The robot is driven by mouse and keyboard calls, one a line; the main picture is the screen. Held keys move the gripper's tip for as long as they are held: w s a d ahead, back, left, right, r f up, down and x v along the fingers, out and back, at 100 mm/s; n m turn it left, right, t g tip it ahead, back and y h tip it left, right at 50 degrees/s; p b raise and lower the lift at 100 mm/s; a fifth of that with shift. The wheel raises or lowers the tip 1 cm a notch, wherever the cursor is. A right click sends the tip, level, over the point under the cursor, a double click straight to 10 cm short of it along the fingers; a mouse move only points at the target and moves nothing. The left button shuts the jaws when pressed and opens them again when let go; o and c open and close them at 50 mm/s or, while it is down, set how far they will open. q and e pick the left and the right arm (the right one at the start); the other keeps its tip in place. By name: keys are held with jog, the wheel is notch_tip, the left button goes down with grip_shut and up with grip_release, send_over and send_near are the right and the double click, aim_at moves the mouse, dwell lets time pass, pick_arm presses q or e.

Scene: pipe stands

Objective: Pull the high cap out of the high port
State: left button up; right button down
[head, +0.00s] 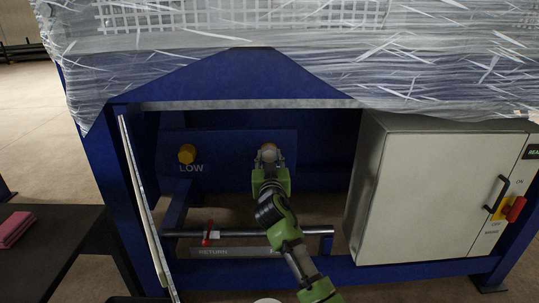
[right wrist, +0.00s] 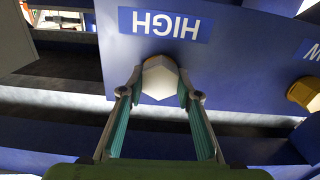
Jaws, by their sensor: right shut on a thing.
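The high cap (right wrist: 160,78) is a pale hexagonal piece at the blue panel, just by the HIGH label, which appears upside down in the right wrist view. A tan rim of the high port (right wrist: 158,58) shows behind it; how deep the cap sits in the port I cannot tell. My right gripper (right wrist: 160,92) is shut on the cap, one finger on each side. In the head view my right gripper (head: 269,160) reaches up to the panel and hides the HIGH label, with the cap (head: 268,149) at its tips. My left gripper is not in view.
A yellow cap (head: 187,154) sits at the LOW label to the left. A pipe with a red handle (head: 208,232) runs below, above the RETURN label. A grey cabinet (head: 415,195) stands close on the right, and a slanted panel edge (head: 146,205) on the left.

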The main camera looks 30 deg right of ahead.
aim_at(269, 157)
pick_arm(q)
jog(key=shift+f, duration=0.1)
pick_arm(e)
jog(key=shift+s+a, duration=0.1)
